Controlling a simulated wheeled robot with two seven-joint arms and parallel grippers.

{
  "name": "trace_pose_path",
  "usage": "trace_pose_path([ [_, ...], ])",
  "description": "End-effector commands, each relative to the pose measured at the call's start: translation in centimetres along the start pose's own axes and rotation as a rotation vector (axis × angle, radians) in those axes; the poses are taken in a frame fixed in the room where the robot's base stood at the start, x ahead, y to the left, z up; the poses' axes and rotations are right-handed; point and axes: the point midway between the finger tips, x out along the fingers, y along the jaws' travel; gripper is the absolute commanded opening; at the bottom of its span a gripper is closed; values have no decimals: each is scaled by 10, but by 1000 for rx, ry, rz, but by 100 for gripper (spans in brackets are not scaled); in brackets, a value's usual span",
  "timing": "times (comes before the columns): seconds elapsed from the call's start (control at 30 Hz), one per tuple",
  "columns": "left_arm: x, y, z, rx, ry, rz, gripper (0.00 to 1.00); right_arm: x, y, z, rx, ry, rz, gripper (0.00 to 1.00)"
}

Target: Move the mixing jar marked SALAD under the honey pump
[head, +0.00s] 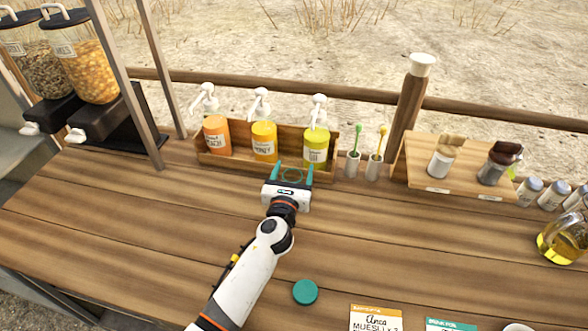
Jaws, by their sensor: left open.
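The honey pump (264,142) is the middle one of three pump bottles in a wooden rack, an orange-yellow bottle with a white pump head. My left gripper (296,173) is over the table just in front of the rack, a little right of the honey pump and nearer the third bottle. Its teal fingers point toward the rack. It is open and I see nothing between its fingers. I cannot make out a mixing jar marked SALAD. My right gripper is not in view.
An orange peach pump (216,138) and a yellow-green pump (315,146) flank the honey pump. Right are two dippers in cups, a wooden stand (416,176) with two jars, shakers and an oil jug (562,244). A teal disc (305,292) and cards lie in front. The table's left is clear.

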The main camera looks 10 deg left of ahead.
Motion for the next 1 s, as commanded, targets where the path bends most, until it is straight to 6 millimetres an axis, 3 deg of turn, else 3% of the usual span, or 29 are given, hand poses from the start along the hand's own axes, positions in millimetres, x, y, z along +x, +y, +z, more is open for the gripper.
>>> trace_pose_path([
  [0.43,10,0,0,0,-1,-1,67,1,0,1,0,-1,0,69],
  [0.73,10,0,0,0,0,0,18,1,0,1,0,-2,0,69],
  [1.0,11,-14,-1,4,-1,-2,18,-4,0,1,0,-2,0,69],
])
